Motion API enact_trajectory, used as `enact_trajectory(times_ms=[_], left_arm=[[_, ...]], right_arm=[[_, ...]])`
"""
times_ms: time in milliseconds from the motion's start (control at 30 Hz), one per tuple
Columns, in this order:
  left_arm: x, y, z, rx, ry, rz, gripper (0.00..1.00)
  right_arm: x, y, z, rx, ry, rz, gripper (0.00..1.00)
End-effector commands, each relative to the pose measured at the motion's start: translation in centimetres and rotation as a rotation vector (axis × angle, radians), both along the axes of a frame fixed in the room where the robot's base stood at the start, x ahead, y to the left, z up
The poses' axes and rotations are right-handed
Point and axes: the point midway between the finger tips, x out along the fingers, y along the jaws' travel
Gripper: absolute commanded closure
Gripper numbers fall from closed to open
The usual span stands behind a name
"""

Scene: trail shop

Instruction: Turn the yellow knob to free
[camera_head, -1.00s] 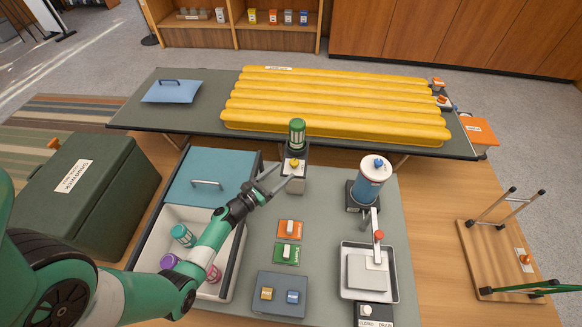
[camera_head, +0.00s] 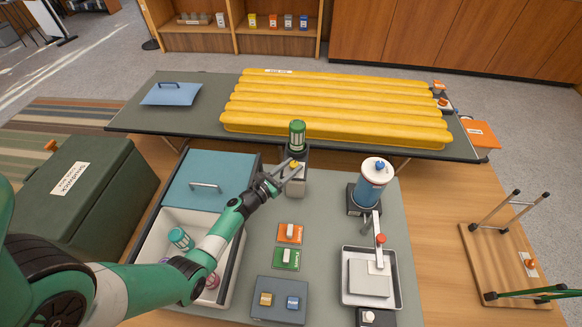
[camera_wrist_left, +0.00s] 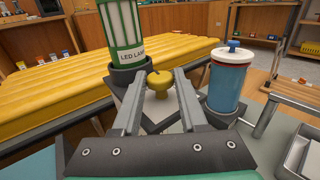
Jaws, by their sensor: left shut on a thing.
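The yellow knob (camera_head: 294,164) is on the light front of a dark stand, just in front of the green LED lamp (camera_head: 297,136). My left gripper (camera_head: 292,173) is at the knob, with one finger on each side. In the left wrist view the yellow knob (camera_wrist_left: 159,80) sits between the two finger ends of the left gripper (camera_wrist_left: 159,92), which is shut on it. The lamp (camera_wrist_left: 121,28) stands upright behind it. Any marks around the knob are too small to read.
A blue canister (camera_head: 371,186) stands to the right, above a metal tray (camera_head: 398,277). Orange (camera_head: 290,233) and green (camera_head: 285,258) switch plates lie nearer. A white bin (camera_head: 149,246) with several jars lies under my left arm. A yellow mattress (camera_head: 330,105) is behind.

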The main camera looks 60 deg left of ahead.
Motion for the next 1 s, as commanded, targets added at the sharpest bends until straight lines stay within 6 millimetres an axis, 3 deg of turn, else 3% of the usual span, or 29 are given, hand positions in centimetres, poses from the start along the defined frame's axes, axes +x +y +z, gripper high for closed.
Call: enact_trajectory(times_ms=[167, 600, 967, 1000], left_arm=[[0.1, -0.1, -0.1, 0.001, -0.001, 0.007, 1.0], [0.3, -0.5, -0.4, 0.003, -0.001, 0.246, 1.0], [0.2, -0.4, 0.0, -0.001, 0.001, 0.27, 1.0], [0.2, -0.4, 0.0, -0.001, 0.001, 0.27, 0.53]], right_arm=[[0.0, 0.0, -0.3, 0.0, 0.0, 0.0, 0.5], [0.0, 0.0, -5.0, 0.0, 0.0, 0.0, 0.5], [0.0, 0.0, -4.9, 0.0, 0.0, 0.0, 0.5], [0.0, 0.0, -4.9, 0.0, 0.0, 0.0, 0.5]])
